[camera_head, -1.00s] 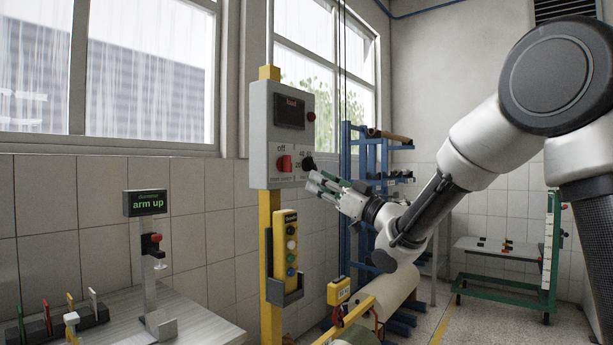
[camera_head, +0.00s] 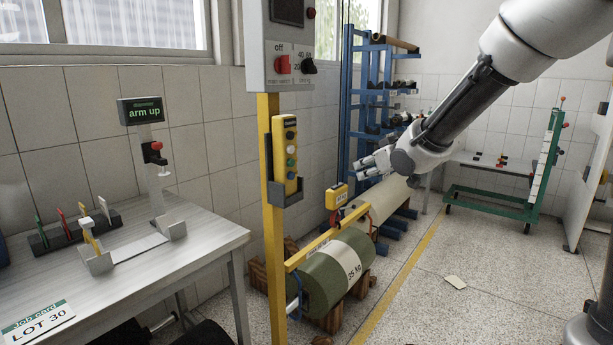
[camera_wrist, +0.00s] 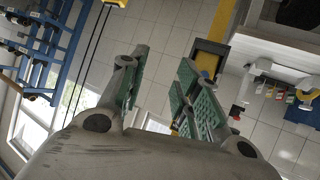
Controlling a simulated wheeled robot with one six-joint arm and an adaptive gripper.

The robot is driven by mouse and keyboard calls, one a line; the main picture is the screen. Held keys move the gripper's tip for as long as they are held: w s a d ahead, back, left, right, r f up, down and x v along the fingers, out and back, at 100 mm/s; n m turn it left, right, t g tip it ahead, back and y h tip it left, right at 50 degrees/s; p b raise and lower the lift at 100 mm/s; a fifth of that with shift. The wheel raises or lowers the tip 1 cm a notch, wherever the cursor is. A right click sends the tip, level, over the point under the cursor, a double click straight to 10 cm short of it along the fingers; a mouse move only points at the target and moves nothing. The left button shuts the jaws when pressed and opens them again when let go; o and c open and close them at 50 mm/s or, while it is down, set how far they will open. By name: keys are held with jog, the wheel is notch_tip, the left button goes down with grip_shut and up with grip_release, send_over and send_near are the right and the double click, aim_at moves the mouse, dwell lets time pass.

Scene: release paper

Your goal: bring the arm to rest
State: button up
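My gripper (camera_head: 366,166) is at the end of my arm in the right half of the head view, in the air in front of the blue rack and above the paper rolls. In the wrist view my gripper (camera_wrist: 162,62) has its two green-padded fingers apart with nothing between them. It touches nothing that I can see. In the head view its fingers are small and partly hidden by the wrist.
A yellow post (camera_head: 270,230) carries a grey control box (camera_head: 287,72) and a yellow pendant (camera_head: 285,150). A green roll (camera_head: 325,277) lies on wooden pallets. A table (camera_head: 205,233) with a tester (camera_head: 152,165) stands left. The floor at right is mostly clear.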

jog(key=s+d+f+m+g+h, duration=0.1)
jog(key=s+d+f+g+h, duration=0.15)
jog(key=s+d, duration=0.5)
jog(key=s+d+f+m+g+h, duration=0.25)
jog(key=s+d, duration=0.35)
jog(key=s, duration=0.3)
jog(key=s+d+r+m+g, duration=0.1)
jog(key=s+d+r, duration=0.1)
jog(key=s, duration=0.7)
jog(key=s+d+r+m, duration=0.1)
jog(key=s+d+r, duration=0.1)
jog(key=s, duration=0.8)
jog(key=shift+d+g, duration=0.4)
jog(key=shift+d, duration=0.35)
jog(key=shift+s+m, duration=0.1)
jog(key=shift+m, duration=0.15)
